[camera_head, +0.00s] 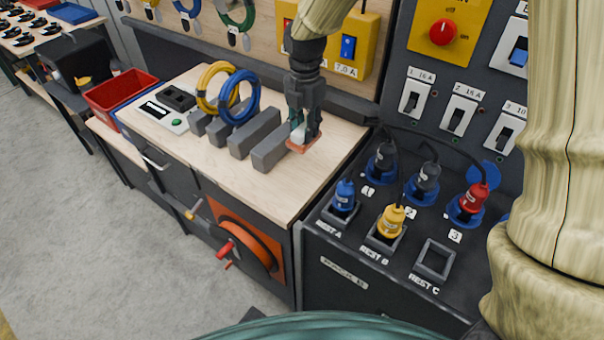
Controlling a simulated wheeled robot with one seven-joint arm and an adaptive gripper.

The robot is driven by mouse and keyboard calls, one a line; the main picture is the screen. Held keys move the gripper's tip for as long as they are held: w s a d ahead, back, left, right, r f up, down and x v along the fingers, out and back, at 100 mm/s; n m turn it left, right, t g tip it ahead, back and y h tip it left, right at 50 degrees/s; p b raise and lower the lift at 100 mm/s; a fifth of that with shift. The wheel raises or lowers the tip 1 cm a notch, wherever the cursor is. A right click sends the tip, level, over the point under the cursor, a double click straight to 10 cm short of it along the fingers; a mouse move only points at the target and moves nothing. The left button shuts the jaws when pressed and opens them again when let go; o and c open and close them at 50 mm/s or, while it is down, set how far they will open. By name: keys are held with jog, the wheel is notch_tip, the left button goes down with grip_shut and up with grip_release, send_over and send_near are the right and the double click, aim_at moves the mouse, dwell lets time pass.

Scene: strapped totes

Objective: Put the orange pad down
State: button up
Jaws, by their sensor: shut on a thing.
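The orange pad (312,145) is a flat square under a pale block, at the right part of the wooden benchtop (338,137). My gripper (303,128) points down and is shut on the pad's pale upper part. The pad lies level, just right of the nearest grey block (271,153). I cannot tell whether the pad touches the benchtop or hangs just above it. My fingers hide part of the pale block.
Several grey blocks stand in a row left of the pad, with a yellow coil (204,87) and a blue coil (239,96) by them. A dark panel (388,205) with plugs adjoins at right. Bare benchtop lies in front and right of the pad.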

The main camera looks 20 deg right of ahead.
jog(key=shift+f+p, duration=1)
jog(key=shift+f, duration=4.35)
jog(key=shift+f, duration=0.15)
jog(key=o, duration=0.9)
notch_tip(320, 180, up, 12)
jog(key=b, duration=0.2)
jog(key=shift+b, duration=0.35)
jog(key=shift+r, duration=0.25)
